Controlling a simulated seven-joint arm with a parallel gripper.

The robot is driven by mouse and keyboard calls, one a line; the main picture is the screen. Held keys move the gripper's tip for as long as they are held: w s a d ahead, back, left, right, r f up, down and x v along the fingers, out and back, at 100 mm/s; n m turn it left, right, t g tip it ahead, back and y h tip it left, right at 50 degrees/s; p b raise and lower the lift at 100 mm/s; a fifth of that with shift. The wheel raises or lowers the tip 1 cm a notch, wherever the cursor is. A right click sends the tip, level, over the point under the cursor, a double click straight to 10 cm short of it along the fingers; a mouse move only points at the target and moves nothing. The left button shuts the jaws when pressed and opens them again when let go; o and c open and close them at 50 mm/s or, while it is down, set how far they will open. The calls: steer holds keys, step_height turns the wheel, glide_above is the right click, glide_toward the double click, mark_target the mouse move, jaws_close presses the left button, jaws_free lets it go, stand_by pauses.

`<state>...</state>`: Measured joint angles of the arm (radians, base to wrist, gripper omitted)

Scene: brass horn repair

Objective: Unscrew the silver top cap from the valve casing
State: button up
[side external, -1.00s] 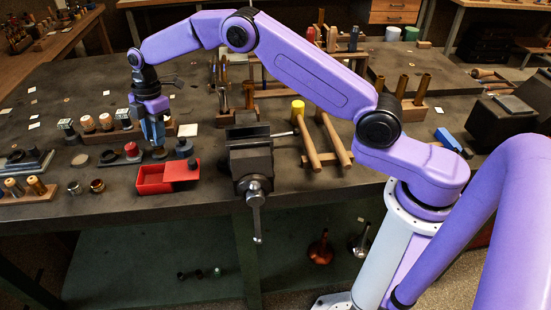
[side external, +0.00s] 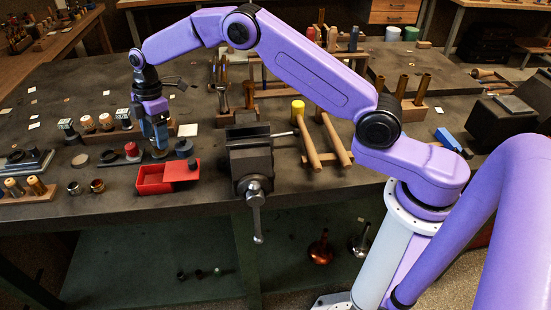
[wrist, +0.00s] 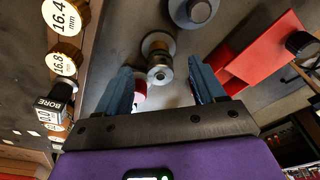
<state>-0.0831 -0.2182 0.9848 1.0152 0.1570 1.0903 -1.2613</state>
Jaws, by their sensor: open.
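In the wrist view, a small round metal piece with a brass-toned ring (wrist: 158,44) and a silver knob-like top (wrist: 160,74) stands just ahead of my fingers. It looks like the valve casing with its silver cap. My gripper (wrist: 163,92) is open, with one blue finger on each side of the line to the cap. The fingers are apart from the cap, with nothing held. In the side view my gripper (side external: 159,146) points down over the bench, left of the vise, behind the red tray. There the fingers largely hide the casing.
A red tray (side external: 150,187) lies in front of my gripper. A red-topped piece (side external: 132,149) stands to its left and a dark round piece (side external: 184,148) to its right. Labelled gauges (wrist: 62,18) line the back. A vise (side external: 250,162) stands further right.

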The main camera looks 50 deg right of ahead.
steer(key=m, duration=0.7)
steer(key=shift+s+t+h, duration=0.1)
steer(key=shift+t+h, duration=0.2)
steer(key=shift+t, duration=0.1)
steer(key=m, duration=0.7)
steer(key=shift+t+h, duration=0.4)
steer(key=c, duration=1.3)
steer(key=shift+n+y, duration=0.3)
steer(key=shift+n, duration=1.6)
steer(key=n, duration=0.4)
steer(key=shift+g, duration=0.4)
steer(key=shift+y, duration=0.3)
